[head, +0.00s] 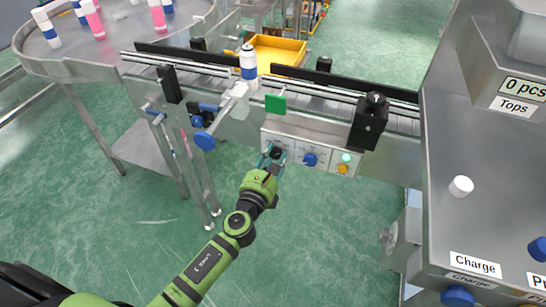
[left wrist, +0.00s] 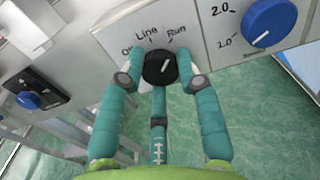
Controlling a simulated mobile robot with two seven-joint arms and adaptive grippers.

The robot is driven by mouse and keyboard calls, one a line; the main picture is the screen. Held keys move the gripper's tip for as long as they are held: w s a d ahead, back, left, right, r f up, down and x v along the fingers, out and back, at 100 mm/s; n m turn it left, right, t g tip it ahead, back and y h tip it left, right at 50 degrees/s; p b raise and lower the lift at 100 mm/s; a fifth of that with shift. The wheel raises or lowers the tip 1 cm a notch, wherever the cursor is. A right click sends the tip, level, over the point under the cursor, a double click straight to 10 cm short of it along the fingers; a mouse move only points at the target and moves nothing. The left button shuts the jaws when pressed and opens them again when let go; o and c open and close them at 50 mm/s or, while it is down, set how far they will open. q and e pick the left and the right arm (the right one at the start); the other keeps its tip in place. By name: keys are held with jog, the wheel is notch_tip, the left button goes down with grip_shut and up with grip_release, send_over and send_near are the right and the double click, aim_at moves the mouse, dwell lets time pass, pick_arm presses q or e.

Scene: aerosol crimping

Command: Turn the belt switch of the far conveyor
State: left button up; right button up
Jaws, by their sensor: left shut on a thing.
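The belt switch is a black round knob (left wrist: 160,67) on the conveyor's front panel, labelled "Line" and "Run", with another label partly hidden on the left. Its white mark tilts up and to the right, toward "Run". My left gripper (head: 271,157) is at this panel in the head view. In the left wrist view the teal fingers of my left gripper (left wrist: 161,72) are shut on the knob, one on each side. The conveyor (head: 225,121) runs across the head view, with a white and blue can (head: 248,64) upright on it. My right gripper is not in view.
A blue dial (head: 310,159) and a lit green button (head: 346,157) above an orange one sit right of the switch. A blue-knobbed bracket (head: 205,140) sticks out at left. A steel machine (head: 480,160) stands at right. Green floor lies open below the panel.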

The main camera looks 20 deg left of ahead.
pick_arm(q)
jog(key=n, duration=0.2)
jog(key=n+b, duration=0.1)
jog(key=n, duration=0.1)
jog(key=shift+w+r+n, duration=0.1)
jog(key=shift+r+n, duration=0.1)
jog(key=shift+n, duration=0.1)
jog(key=n+b, duration=0.1)
jog(key=n, duration=0.4)
jog(key=shift+a+r, duration=0.1)
jog(key=n, duration=0.5)
jog(key=shift+n, duration=2.4)
jog(key=shift+a, duration=0.1)
jog(key=o, duration=1.1)
jog(key=shift+o, duration=0.2)
jog(key=shift+f, duration=0.2)
